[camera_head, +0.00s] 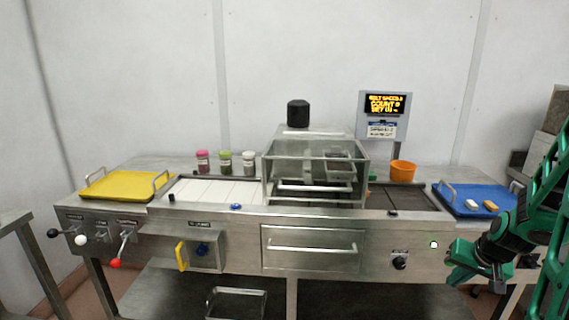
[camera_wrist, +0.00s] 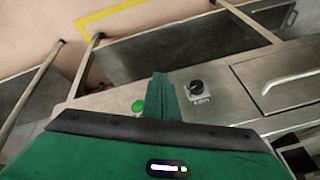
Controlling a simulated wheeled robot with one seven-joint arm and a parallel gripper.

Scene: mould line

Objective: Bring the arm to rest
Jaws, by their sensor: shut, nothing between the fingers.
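My green gripper (camera_head: 456,268) is at the lower right in the head view, in front of the steel machine's front panel. It is shut and holds nothing. In the wrist view its shut fingers (camera_wrist: 160,90) point toward the panel, between a green button (camera_wrist: 138,106) and a black knob (camera_wrist: 196,87). The same knob (camera_head: 400,262) shows left of the gripper in the head view. My green arm is bent at the right edge of the head view. I cannot tell whether the fingertips touch the panel.
A blue tray (camera_head: 451,205) with small blocks sits on the bench above my gripper. An orange cup (camera_head: 403,171) and a display (camera_head: 384,104) stand behind. A yellow tray (camera_head: 118,187) and several levers are far left. Floor in front looks open.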

